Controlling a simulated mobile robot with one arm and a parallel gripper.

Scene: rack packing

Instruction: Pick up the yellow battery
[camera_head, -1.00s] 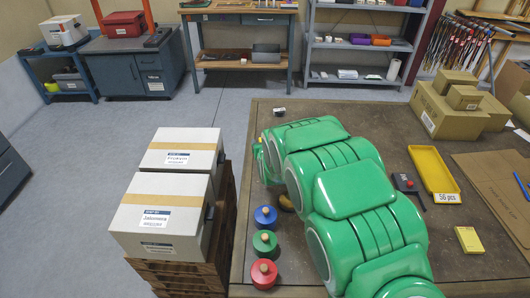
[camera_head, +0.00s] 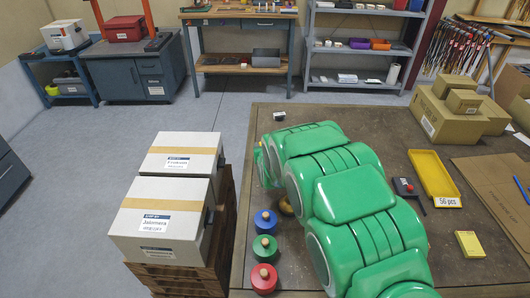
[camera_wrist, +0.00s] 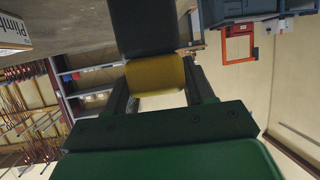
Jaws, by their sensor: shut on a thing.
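In the wrist view, a yellow and dark block-like thing (camera_wrist: 157,75), which looks like the yellow battery, sits between the fingers of my gripper (camera_wrist: 158,84). The fingers are shut on it, one on each side. Its yellow part is near the fingers and its dark part reaches beyond them to the top edge. In the head view, my green arm covers the middle of the table, and neither the gripper nor the held thing shows clearly.
The brown table (camera_head: 440,265) bears a yellow tray (camera_head: 433,178), a small yellow block (camera_head: 469,244), cardboard boxes (camera_head: 455,115) and blue, green and red knobbed discs (camera_head: 264,250). Two white boxes (camera_head: 160,215) stand on pallets at left. A shelf rack (camera_head: 365,50) stands behind.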

